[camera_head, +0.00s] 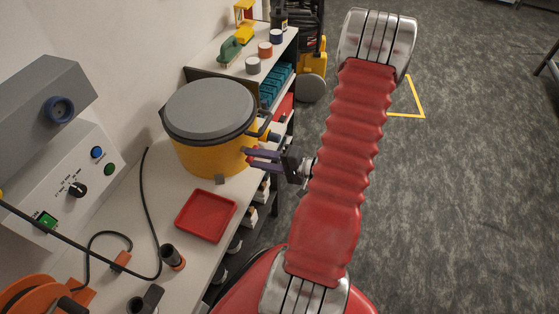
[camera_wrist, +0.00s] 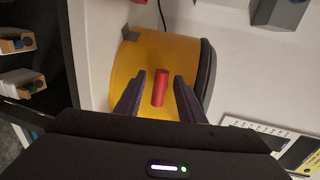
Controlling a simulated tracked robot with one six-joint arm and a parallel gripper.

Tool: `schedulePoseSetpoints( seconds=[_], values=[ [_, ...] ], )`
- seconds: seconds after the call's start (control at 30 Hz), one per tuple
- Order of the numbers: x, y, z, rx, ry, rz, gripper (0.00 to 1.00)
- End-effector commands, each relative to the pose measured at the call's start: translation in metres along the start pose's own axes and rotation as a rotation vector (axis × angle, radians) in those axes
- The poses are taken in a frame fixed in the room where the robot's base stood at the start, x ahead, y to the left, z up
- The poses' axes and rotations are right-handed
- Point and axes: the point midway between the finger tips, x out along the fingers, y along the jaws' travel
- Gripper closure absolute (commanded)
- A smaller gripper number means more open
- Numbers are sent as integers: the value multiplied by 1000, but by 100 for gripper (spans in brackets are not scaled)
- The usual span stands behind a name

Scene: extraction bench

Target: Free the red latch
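A yellow drum (camera_head: 207,155) with a grey lid (camera_head: 210,108) stands on the white bench. The red latch (camera_wrist: 160,88) is a short red cylinder on the drum's yellow side. My gripper (camera_head: 246,157) is at the drum's right side in the head view, where its purple fingers largely hide the latch. In the wrist view my gripper (camera_wrist: 160,77) is open, with one finger on each side of the latch and a visible gap on both sides. I cannot tell how far the fingertips are from the drum wall.
A red tray (camera_head: 206,215) lies on the bench in front of the drum. A grey control box (camera_head: 75,180) and a black cable (camera_head: 150,215) are at the left. A shelf with cups and bottles (camera_head: 253,65) stands behind. The floor at right is mostly clear.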

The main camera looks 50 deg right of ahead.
Motion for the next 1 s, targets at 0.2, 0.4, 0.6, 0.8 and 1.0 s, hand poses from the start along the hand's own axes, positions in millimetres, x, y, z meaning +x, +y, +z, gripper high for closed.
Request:
schedulePoseSetpoints(
  seconds=[0.2, 0.4, 0.6, 0.8, 1.0],
  values=[
    [-20, 0, -1, -1, 3, 0, 64],
    [-44, 0, -1, 1, 4, 0, 64],
    [-68, 0, -2, -1, 4, 0, 64],
    [-92, 0, -2, 0, 5, 0, 64],
    [-116, 1, -2, -1, 4, 1, 64]
  ],
)
